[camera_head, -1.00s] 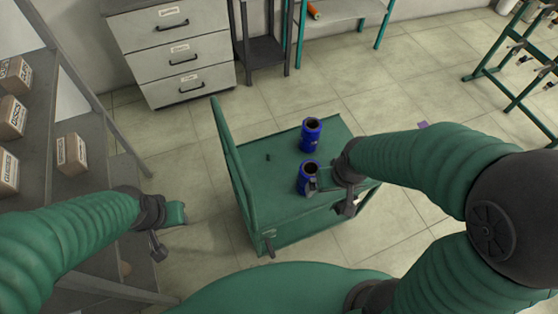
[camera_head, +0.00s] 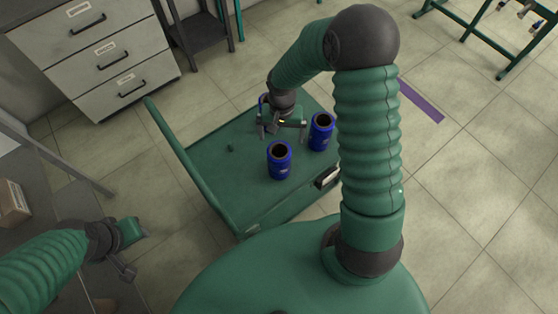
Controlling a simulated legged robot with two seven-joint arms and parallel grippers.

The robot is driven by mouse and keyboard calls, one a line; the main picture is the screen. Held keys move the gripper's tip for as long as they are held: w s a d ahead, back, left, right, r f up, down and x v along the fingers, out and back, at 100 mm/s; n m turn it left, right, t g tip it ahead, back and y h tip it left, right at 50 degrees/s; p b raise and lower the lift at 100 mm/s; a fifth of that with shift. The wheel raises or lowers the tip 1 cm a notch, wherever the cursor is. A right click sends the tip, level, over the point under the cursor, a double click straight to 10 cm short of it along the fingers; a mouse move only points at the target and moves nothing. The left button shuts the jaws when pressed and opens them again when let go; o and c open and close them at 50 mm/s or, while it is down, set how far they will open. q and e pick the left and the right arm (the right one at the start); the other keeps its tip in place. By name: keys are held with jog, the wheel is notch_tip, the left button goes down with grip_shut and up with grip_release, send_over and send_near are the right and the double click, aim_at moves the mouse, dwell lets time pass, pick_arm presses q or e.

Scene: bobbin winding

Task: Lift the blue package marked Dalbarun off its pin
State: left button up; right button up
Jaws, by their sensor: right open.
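Two blue cylindrical packages stand upright on the green cart: a nearer one (camera_head: 279,161) and one farther right (camera_head: 321,131). Each shows a dark round hollow at its top. Their labels are too small to read, so I cannot tell which is marked Dalbarun. My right gripper (camera_head: 284,132) is open above the cart, behind the nearer package and left of the other. A small blue edge (camera_head: 262,103) shows beside it; I cannot tell what it belongs to. No pin is visible inside either package. My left gripper (camera_head: 134,250) is at lower left, away from the cart; its jaw state is unclear.
The green cart (camera_head: 215,168) has a raised panel along its left side and a short dark peg (camera_head: 230,148) on its top. A grey drawer cabinet (camera_head: 100,55) stands at upper left. A shelf with a cardboard box (camera_head: 13,203) is at far left.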

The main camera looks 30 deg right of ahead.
send_over(279, 155)
jog(key=s, duration=0.2)
notch_tip(279, 155, down, 5)
jog(key=shift+s+a, duration=0.1)
jog(key=shift+a, duration=0.05)
jog(key=f, duration=0.5)
jog(key=a+f, duration=0.1)
jog(key=f, duration=0.1)
jog(key=shift+f, duration=0.4)
jog(key=shift+d, duration=0.25)
jog(key=shift+a+r, duration=0.1)
jog(key=shift+a, duration=0.45)
jog(key=c, duration=0.9)
jog(key=shift+d, duration=0.1)
jog(key=c, duration=0.5)
jog(key=shift+d, duration=0.2)
jog(key=c, duration=0.3)
pick_arm(q)
jog(key=shift+a+f, duration=0.1)
jog(key=shift+a, duration=0.15)
pick_arm(e)
notch_tip(279, 155, up, 10)
pick_arm(q)
jog(key=shift+w, duration=0.1)
pick_arm(e)
jog(key=shift+a, duration=0.1)
